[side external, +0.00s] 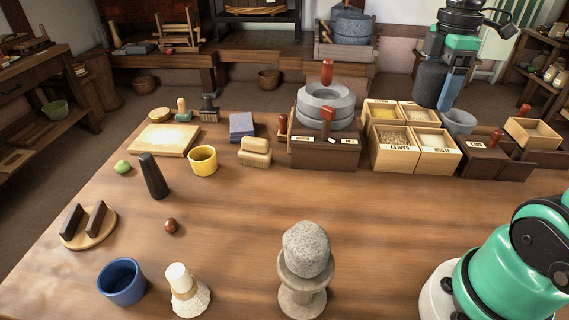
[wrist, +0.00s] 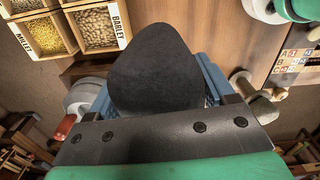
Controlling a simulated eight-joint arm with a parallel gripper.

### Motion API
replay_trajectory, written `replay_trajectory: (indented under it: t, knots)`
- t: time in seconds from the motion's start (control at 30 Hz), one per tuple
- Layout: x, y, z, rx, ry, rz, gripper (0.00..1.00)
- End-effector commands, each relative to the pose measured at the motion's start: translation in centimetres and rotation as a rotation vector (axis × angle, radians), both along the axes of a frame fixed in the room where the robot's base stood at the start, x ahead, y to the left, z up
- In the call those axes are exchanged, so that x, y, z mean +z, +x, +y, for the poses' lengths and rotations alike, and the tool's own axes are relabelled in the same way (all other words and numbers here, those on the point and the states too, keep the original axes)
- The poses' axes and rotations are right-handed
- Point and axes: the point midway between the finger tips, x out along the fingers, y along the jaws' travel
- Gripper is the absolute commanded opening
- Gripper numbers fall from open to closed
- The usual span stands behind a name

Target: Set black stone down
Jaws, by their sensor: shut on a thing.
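The black stone (wrist: 155,70) is a smooth, dark lump with a rounded top, large in the wrist view. My gripper (wrist: 158,98) is shut on it, with blue fingers showing on both sides. In the side view the stone (side external: 429,84) hangs in my gripper (side external: 442,92) at the upper right, above the area of the grain boxes and the grey bowl. It appears clear of the table, but its exact height is hard to tell. The far finger is hidden there behind the stone.
Grain boxes (side external: 393,160) and a grey bowl (side external: 459,121) stand below the gripper. A stone quern (side external: 325,105) is left of them; dark boxes (side external: 490,160) are right. A speckled stone (side external: 307,248) sits on a pedestal in front. The middle of the table (side external: 400,220) is clear.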

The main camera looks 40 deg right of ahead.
Motion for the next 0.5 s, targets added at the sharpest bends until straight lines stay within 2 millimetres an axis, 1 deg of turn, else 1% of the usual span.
replay_trajectory:
  t: [0.03,0.17,0.27,0.5]
  knots:
    - [-0.1,-0.7,-0.3,-0.039,0.0,0.0,0.0]
    - [-1.0,-1.4,-0.7,-0.09,0.0,0.0,0.0]
    - [-2.6,-1.5,-0.7,-0.095,0.0,0.0,0.0]
    - [-7.5,-1.4,-0.7,-0.092,0.0,0.0,0.0]
